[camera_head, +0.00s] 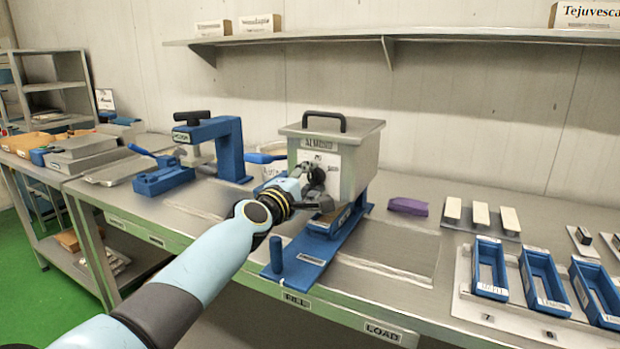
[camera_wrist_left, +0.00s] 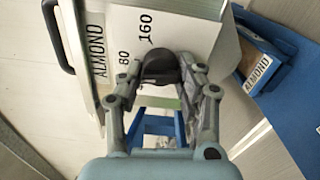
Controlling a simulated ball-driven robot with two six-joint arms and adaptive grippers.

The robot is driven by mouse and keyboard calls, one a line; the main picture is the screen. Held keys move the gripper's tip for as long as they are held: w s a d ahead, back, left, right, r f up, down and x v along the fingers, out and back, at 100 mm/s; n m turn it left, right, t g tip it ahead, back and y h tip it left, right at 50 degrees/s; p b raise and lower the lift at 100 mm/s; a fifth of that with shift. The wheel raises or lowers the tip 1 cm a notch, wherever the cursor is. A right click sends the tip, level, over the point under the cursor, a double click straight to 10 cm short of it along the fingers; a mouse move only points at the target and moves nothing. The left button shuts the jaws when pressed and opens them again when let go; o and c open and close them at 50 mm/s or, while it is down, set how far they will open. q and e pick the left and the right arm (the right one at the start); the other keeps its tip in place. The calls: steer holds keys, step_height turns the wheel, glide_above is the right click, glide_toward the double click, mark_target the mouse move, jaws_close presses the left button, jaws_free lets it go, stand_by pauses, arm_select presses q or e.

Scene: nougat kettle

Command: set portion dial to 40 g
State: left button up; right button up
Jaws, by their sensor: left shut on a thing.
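The grey metal kettle (camera_head: 362,165) with a black lid handle stands on a blue base on the bench. Its front plate reads ALMOND. My left gripper (camera_head: 308,182) is at this front, shut on the dark portion dial (camera_wrist_left: 160,66). In the left wrist view the gripper's fingers (camera_wrist_left: 165,82) hold the dial from both sides. The scale marks 160 (camera_wrist_left: 146,27) and what looks like 80 show beside the dial. The rest of the scale is hidden or turned away, and I cannot tell where the dial points. My right gripper is not in view.
A blue press (camera_head: 232,150) stands left of the kettle. A purple block (camera_head: 408,206) lies to its right. Blue trays (camera_head: 489,290) and pale bars (camera_head: 481,215) fill the right. A blue base with a peg (camera_head: 277,256) lies in front. A shelf (camera_head: 450,33) hangs above.

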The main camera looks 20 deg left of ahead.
arm_select(q)
steer(key=n, duration=0.5)
steer(key=shift+f+n+p, duration=0.15)
steer(key=shift+n+p, duration=0.15)
steer(key=n, duration=0.4)
steer(key=shift+d+f+n, duration=0.15)
steer(key=shift+n, duration=0.25)
steer(key=o, duration=1.1)
steer(key=s, duration=0.8)
steer(key=s+a, duration=0.1)
steer(key=s, duration=0.3)
